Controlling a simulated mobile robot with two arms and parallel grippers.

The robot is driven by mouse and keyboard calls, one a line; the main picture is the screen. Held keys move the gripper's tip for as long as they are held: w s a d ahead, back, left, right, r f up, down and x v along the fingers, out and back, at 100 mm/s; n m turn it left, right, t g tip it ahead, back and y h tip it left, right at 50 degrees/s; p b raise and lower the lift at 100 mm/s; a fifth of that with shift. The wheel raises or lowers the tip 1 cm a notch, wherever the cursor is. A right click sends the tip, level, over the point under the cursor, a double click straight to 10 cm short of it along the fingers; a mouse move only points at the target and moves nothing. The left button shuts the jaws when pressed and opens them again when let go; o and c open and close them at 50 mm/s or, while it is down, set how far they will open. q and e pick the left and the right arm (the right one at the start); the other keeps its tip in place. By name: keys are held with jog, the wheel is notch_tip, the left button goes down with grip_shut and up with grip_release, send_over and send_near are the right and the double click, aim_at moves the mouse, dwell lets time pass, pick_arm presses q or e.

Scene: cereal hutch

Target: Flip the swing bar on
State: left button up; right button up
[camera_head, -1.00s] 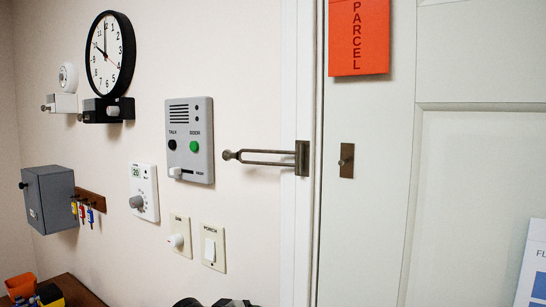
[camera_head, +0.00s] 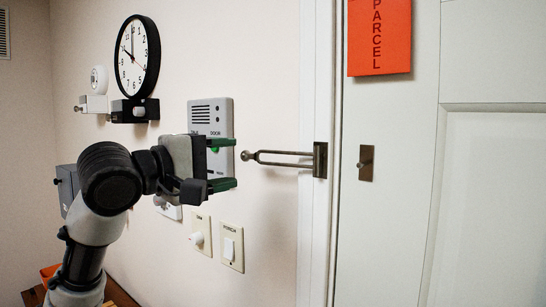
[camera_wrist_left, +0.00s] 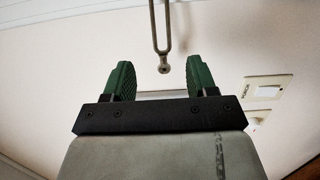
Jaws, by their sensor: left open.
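The swing bar (camera_head: 283,158) is a bronze U-shaped loop with a ball end, mounted on the door frame by a plate (camera_head: 320,160). It points left, away from the door, along the wall. A bronze knob on a plate (camera_head: 366,162) sits on the door. My left gripper (camera_head: 234,163) is open, its green-padded fingers one above the other, just left of the ball end. In the left wrist view the bar (camera_wrist_left: 162,30) ends between and ahead of the open fingers (camera_wrist_left: 162,80), apparently not touched. My right gripper is not in view.
An intercom panel (camera_head: 225,108) is on the wall behind my left gripper and partly hidden by it. A dimmer (camera_head: 200,235) and a porch switch (camera_head: 231,245) are below. A clock (camera_head: 137,55) and an orange parcel notice (camera_head: 379,38) hang higher up. The door front is clear.

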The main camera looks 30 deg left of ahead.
aim_at(270, 159)
pick_arm(q)
jog(key=p+x, duration=0.3)
jog(key=x, duration=0.6)
jog(key=shift+p, duration=0.4)
jog(key=shift+x, duration=0.8)
jog(key=shift+f, duration=0.15)
jog(key=shift+c, duration=0.4)
jog(key=shift+c, duration=1.1)
grip_shut()
